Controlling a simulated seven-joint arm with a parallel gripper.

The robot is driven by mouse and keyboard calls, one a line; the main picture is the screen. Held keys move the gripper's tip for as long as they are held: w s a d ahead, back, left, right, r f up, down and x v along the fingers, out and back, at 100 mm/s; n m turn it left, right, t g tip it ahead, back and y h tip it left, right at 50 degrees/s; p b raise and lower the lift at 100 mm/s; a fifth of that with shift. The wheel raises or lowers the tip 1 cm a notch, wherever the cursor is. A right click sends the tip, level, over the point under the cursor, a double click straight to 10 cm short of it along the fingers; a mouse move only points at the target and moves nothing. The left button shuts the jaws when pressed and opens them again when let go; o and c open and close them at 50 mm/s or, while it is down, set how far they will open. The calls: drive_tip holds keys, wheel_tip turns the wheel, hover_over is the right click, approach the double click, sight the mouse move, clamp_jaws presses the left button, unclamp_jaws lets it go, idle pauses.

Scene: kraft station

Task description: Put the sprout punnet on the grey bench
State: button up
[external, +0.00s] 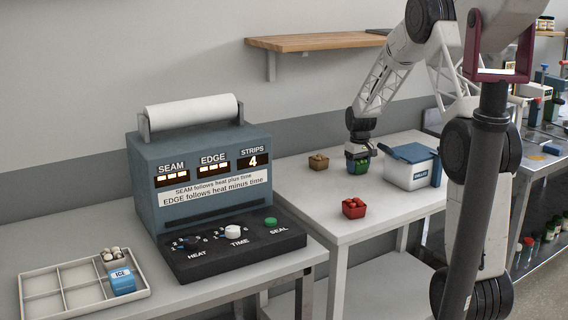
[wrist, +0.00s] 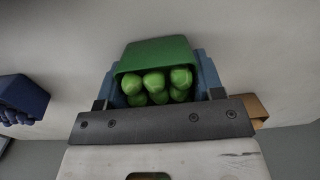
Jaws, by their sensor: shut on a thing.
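The sprout punnet is a green tub (wrist: 155,52) of round green sprouts, held between the blue fingers of my gripper (wrist: 158,80) in the wrist view. In the external view, my gripper (external: 358,158) points down over the middle bench, shut on the green punnet (external: 357,167). I cannot tell whether the punnet touches the bench top. The middle bench (external: 310,205) has a pale grey top. Another pale grey bench (external: 85,238) stands at the left; the pictures do not settle which is the named grey bench.
A white cooler box with a blue lid (external: 410,172) stands close right of my gripper. A red punnet (external: 354,209) is in front and a brown punnet (external: 318,161) behind left. A blue-grey sealing machine (external: 200,180) and a divided tray (external: 75,285) occupy the left bench.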

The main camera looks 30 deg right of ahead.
sight(358, 160)
drive_tip(key=shift+f, duration=0.1)
drive_tip(key=o, duration=0.9)
wheel_tip(358, 160, up, 12)
drive_tip(key=shift+r, duration=0.1)
idle(0.8)
